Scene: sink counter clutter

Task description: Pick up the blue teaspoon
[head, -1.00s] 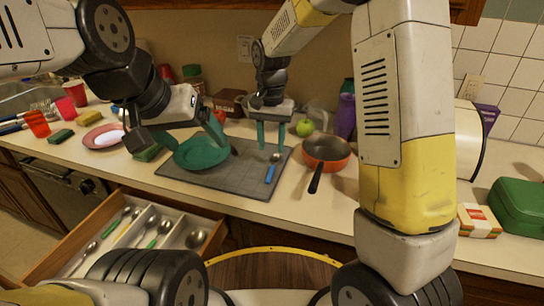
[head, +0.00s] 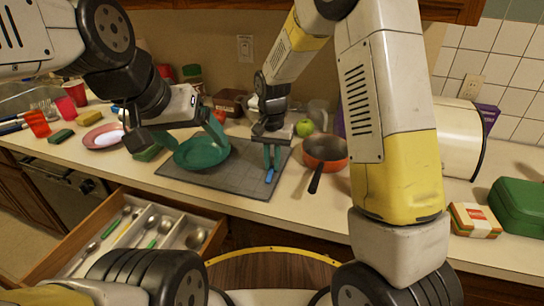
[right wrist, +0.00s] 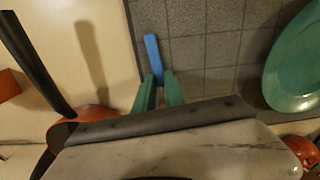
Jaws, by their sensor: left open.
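The blue teaspoon (head: 269,176) lies on the grey mat with its blue handle toward the counter's front edge. Its handle also shows in the right wrist view (right wrist: 152,52), running out from between my right fingertips. My right gripper (head: 271,160) is down at the spoon, its two green fingers close together on either side of it; they also show in the right wrist view (right wrist: 158,84). The bowl of the spoon is hidden by the gripper. My left gripper (head: 200,133) is open and empty, over the back of the green plate (head: 202,154).
The grey mat (head: 228,185) bears the plate. An orange pan (head: 326,150) stands right of the spoon, its black handle (head: 315,182) pointing forward. A green apple (head: 304,126) is behind. The open drawer (head: 120,240) below holds several utensils.

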